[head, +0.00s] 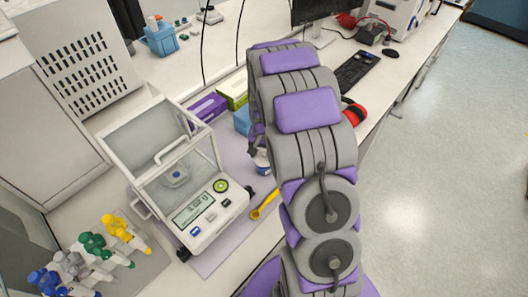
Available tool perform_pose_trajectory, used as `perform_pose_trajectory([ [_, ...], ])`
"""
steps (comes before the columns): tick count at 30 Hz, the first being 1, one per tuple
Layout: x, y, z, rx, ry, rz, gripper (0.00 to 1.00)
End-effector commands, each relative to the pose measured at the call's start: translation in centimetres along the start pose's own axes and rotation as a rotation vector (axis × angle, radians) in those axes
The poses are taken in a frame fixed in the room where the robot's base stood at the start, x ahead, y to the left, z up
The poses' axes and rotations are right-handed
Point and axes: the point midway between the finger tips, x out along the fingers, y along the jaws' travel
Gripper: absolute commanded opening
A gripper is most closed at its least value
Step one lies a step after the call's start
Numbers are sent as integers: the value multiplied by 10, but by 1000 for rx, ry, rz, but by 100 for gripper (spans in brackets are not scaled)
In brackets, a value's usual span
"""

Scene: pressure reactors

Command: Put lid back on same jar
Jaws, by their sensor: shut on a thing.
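A small white jar with a blue band (263,162) stands on the bench mat, just left of my arm. My gripper (256,142) is partly in view at the left edge of my purple and grey arm, just above the jar. It is shut on the lid, which is mostly hidden by the fingers and arm. From this view I cannot tell whether the lid touches the jar's rim.
A glass-walled balance (195,210) stands left of the jar. A yellow scoop (265,204) lies in front of the jar. Purple (208,107) and green boxes (234,92) and a blue box (242,120) stand behind.

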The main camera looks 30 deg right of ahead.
Motion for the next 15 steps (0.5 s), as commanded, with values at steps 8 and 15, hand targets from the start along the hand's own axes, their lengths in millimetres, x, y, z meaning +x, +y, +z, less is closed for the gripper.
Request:
perform_pose_trajectory([
  [8,0,0,0,0,0,0,45],
  [15,0,0,0,0,0,0,88],
])
